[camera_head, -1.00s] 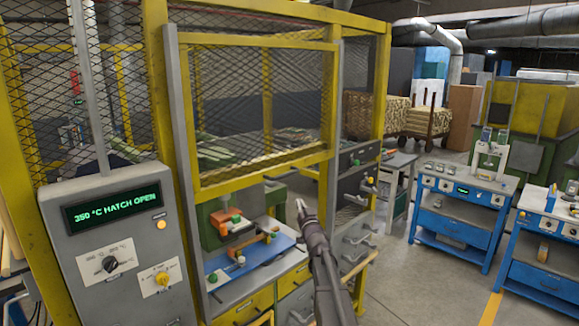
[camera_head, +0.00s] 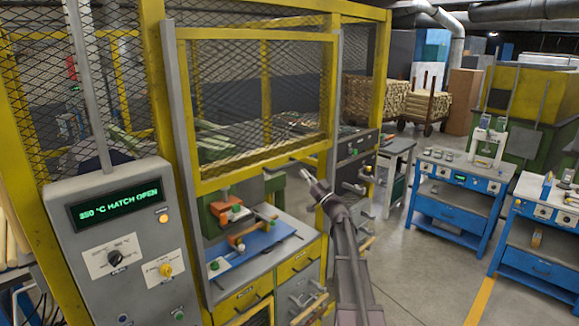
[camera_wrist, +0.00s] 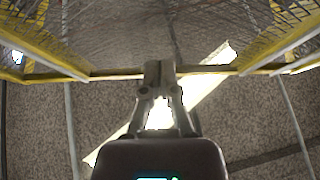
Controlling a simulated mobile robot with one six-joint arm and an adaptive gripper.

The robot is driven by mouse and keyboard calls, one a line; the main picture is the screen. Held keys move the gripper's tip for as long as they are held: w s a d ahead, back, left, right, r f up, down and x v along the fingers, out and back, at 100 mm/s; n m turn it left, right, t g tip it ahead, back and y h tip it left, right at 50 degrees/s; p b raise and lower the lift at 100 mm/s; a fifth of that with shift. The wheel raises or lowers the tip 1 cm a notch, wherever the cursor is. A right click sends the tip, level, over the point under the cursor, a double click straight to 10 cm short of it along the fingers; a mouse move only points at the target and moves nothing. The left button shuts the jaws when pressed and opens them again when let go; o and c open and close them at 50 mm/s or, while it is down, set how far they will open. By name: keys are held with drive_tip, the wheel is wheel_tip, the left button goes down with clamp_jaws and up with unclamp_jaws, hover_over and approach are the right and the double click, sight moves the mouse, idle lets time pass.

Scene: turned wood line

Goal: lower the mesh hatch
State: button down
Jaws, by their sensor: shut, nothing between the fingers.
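The mesh hatch (camera_head: 235,178) is a yellow-framed wire panel raised between grey upright rails, with an open gap below its bottom bar. My gripper (camera_head: 304,176) is shut and empty, close to the right part of that bottom bar in the head view. In the wrist view the shut fingertips (camera_wrist: 160,68) overlap the line of the yellow bar (camera_wrist: 112,74); I cannot tell whether they touch it.
Below the hatch, a bench holds a blue plate (camera_head: 255,246) with orange and green parts. Grey drawers with handles (camera_head: 352,187) stand right of the opening. Blue workbenches (camera_head: 455,212) stand farther right, with clear floor (camera_head: 425,280) before them.

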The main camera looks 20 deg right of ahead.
drive_tip(key=shift+w, duration=0.1)
drive_tip(key=p+x, duration=0.5)
drive_tip(key=x, duration=0.5)
drive_tip(key=shift+w+a+f+b, duration=0.1)
drive_tip(key=shift+w+f+b, duration=0.05)
drive_tip(key=shift+f+b, duration=0.85)
drive_tip(key=shift+w+a+f+b, duration=0.1)
drive_tip(key=shift+w+f+b, duration=0.05)
drive_tip(key=shift+f+b, duration=0.85)
